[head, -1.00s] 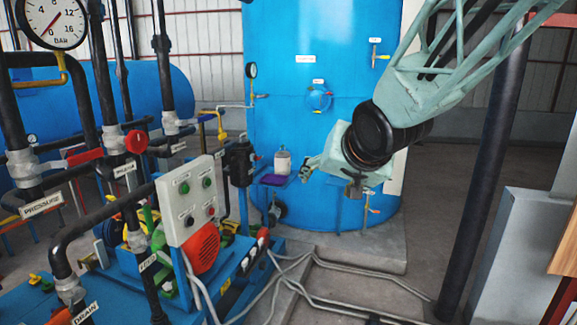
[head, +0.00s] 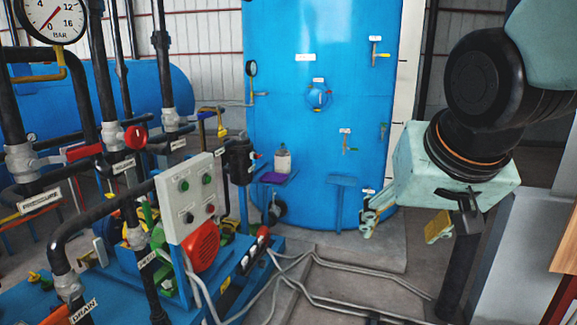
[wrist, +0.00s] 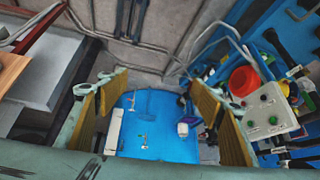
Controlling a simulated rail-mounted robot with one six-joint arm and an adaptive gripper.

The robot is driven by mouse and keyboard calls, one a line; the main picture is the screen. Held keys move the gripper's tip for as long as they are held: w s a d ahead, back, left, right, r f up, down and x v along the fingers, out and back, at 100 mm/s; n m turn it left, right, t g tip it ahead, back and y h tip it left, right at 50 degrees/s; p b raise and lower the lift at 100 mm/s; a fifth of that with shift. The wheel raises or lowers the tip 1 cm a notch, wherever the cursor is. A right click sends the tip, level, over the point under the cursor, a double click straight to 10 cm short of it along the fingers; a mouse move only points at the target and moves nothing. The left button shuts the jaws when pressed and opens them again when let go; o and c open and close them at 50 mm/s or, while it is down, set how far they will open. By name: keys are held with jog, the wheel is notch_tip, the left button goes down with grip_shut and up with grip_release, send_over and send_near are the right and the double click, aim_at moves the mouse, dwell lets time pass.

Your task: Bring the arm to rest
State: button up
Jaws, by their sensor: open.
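My gripper (head: 408,222) is at the right of the head view, below my pale green and black wrist. Its two fingers are spread, and nothing shows between them. In the wrist view my gripper (wrist: 160,98) also shows open, with yellow-brown pads on either side. The tall blue tank (head: 285,120) stands behind it in the head view; in the wrist view the tank (wrist: 145,135) shows between and beyond the fingers. I cannot tell the exact gap between gripper and tank.
The pump skid has a control box (head: 190,203) and a red motor cover (head: 202,246), with black pipes at left. A bottle (head: 282,161) stands on a small shelf on the tank. A grey cabinet (head: 510,260) is close at right. Pipes (head: 330,258) run along the floor.

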jog(key=s+f+g, duration=0.1)
jog(key=s, duration=1)
jog(key=s+f+n+g, duration=0.1)
jog(key=s+f+g, duration=0.1)
jog(key=s, duration=0.8)
jog(key=shift+s+d+f+n+b, duration=0.25)
jog(key=shift+s+n+b, duration=0.05)
jog(key=shift+s+b, duration=0.15)
